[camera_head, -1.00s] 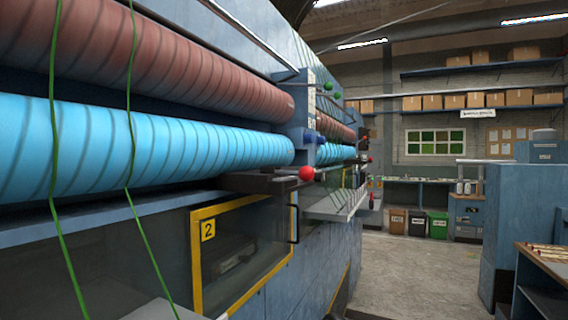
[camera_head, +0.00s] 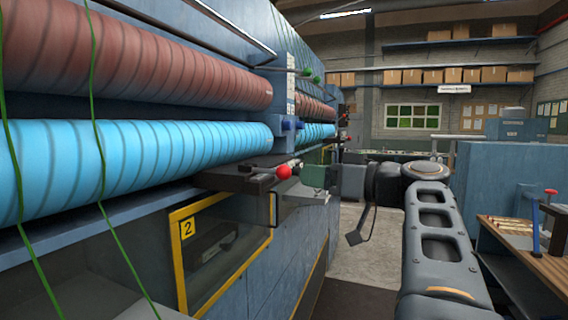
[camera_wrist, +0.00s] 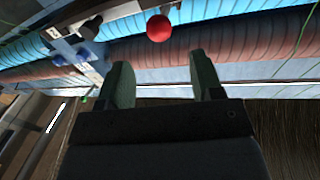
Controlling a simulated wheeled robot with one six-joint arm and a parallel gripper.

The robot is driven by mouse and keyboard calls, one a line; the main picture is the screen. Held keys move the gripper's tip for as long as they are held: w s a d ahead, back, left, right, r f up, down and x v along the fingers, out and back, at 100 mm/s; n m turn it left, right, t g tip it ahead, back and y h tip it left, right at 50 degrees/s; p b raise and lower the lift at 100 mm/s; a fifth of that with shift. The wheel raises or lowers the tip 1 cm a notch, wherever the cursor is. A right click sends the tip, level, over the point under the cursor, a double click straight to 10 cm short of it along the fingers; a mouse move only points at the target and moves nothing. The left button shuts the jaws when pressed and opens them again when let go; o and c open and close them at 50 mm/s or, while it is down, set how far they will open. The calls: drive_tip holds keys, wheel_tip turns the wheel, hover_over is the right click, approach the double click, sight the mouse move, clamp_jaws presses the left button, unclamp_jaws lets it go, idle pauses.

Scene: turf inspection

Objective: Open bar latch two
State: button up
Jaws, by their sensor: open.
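The latch with number two is on the machine above the yellow-framed window; its red ball knob (camera_head: 283,171) sits at the end of a dark bar (camera_head: 240,175) below the blue roller. The knob also shows in the wrist view (camera_wrist: 159,28), ahead of my fingers and roughly centred between them. My gripper (camera_head: 308,175) is just right of the knob in the head view, with nothing between its green fingers. In the wrist view my gripper (camera_wrist: 160,75) is open, and a gap to the knob appears to remain.
The yellow-framed window (camera_head: 222,245) bears the label "2". Blue (camera_head: 140,155) and dark red (camera_head: 150,65) rollers run along the machine. Green strands hang at left. A workbench (camera_head: 520,250) with a red-topped blue handle stands at right. Grey floor shows between machine and bench.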

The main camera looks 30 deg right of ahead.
sight(290, 171)
drive_tip(key=p+x, duration=0.2)
drive_tip(key=x, duration=0.6)
drive_tip(key=shift+w+a+p, duration=0.1)
drive_tip(key=shift+w+p, duration=0.2)
drive_tip(key=shift+p, duration=0.05)
drive_tip(key=shift+c, duration=0.2)
clamp_jaws()
